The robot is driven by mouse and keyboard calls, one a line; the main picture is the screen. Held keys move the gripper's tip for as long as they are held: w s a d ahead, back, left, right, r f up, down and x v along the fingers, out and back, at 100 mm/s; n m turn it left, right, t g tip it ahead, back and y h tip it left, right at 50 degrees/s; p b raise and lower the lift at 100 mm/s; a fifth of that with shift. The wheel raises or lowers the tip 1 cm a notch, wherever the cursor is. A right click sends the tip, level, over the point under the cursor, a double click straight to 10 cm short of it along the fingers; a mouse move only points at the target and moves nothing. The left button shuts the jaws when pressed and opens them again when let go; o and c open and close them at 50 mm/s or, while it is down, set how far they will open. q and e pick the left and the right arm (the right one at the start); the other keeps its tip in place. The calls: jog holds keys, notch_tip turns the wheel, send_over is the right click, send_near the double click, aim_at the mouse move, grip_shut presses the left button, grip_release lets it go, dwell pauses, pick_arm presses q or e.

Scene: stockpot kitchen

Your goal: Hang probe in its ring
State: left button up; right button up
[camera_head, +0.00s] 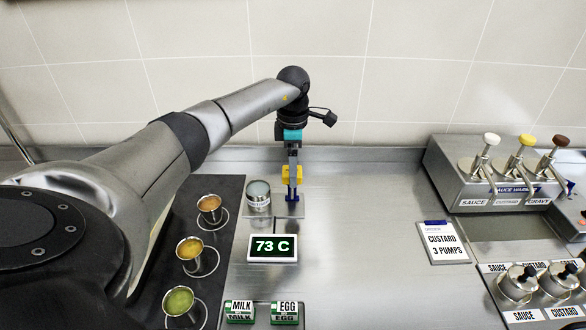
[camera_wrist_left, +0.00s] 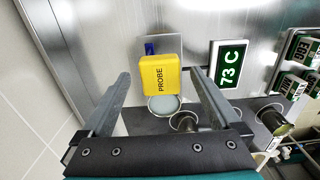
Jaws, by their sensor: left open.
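The yellow probe (camera_head: 299,172), lettered PROBE, shows below my left gripper (camera_head: 292,165) near the back of the counter. In the left wrist view the probe (camera_wrist_left: 160,72) lies between the two spread fingertips of my left gripper (camera_wrist_left: 160,76), with a gap to each side. The gripper is open. A blue upright piece (camera_head: 292,193) stands on a small metal plate just below the probe; blue also shows behind the probe in the wrist view. I cannot make out a ring, or whether the probe is in one. My right gripper is not in view.
A metal cup (camera_head: 258,197) stands just left of the probe. A display (camera_head: 272,248) reading 73 C lies in front. Several sauce cups (camera_head: 189,253) stand on the dark mat at left. Pump dispensers (camera_head: 481,170) stand at right. The middle counter is clear.

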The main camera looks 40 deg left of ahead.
pick_arm(q)
notch_tip(320, 180, up, 14)
jog(key=shift+p, duration=0.4)
jog(key=shift+s, duration=0.1)
